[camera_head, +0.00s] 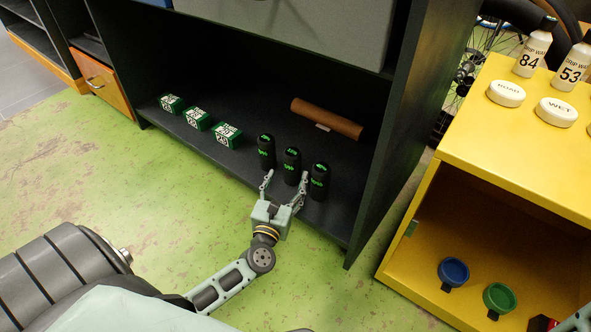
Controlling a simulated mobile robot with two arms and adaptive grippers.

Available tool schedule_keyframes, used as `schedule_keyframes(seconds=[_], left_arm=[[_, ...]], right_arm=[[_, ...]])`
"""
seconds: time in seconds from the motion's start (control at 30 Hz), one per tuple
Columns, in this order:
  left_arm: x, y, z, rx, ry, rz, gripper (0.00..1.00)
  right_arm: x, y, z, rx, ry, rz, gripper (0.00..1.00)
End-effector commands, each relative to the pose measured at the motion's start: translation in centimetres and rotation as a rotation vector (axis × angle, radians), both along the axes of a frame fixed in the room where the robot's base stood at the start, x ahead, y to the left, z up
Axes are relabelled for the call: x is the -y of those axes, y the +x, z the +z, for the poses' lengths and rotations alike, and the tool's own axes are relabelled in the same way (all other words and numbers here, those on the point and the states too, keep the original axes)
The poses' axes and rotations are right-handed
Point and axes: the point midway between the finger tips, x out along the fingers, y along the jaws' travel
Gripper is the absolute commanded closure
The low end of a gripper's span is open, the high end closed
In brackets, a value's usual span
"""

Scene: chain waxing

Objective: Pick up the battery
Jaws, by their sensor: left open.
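Three black upright cylinders with green markings, which look like the batteries, stand in a row on the low dark shelf: a left one (266,152), a middle one (291,166) and a right one (319,181). My left gripper (286,178) is open at the shelf's front edge, in front of the row. In the picture its fingers lie to either side of the middle cylinder's lower part, one finger between it and the right cylinder. I cannot tell whether they touch.
Three green boxes (196,118) and a brown roll (327,118) lie on the same shelf (250,166). The cabinet's side panel (395,130) stands right of the cylinders. A yellow cabinet (500,145) holds white lids, bottles and coloured cups. Green floor lies open in front.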

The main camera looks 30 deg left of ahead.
Motion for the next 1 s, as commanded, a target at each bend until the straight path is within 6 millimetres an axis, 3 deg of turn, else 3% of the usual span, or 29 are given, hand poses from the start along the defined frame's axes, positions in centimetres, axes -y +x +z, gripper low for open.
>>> schedule_keyframes(seconds=[0.1, 0.63, 0.93, 1.0], left_arm=[[-0.8, 0.6, -1.5, -0.006, -0.064, 0.007, 0.36], [-2.8, 7.0, -1.2, -0.004, -0.066, 0.007, 0.36], [-2.9, 7.4, -1.0, -0.006, -0.065, 0.007, 0.36], [-2.9, 7.4, -1.0, -0.006, -0.065, 0.007, 0.42]], right_arm=[[0.0, -0.5, -0.3, 0.013, 0.000, -0.001, 0.83], [0.0, -0.5, -3.1, 0.013, -0.001, 0.000, 0.83], [0.0, -0.5, -3.1, 0.013, -0.001, 0.000, 0.83], [0.0, -0.5, -3.1, 0.013, -0.001, 0.000, 0.83]])
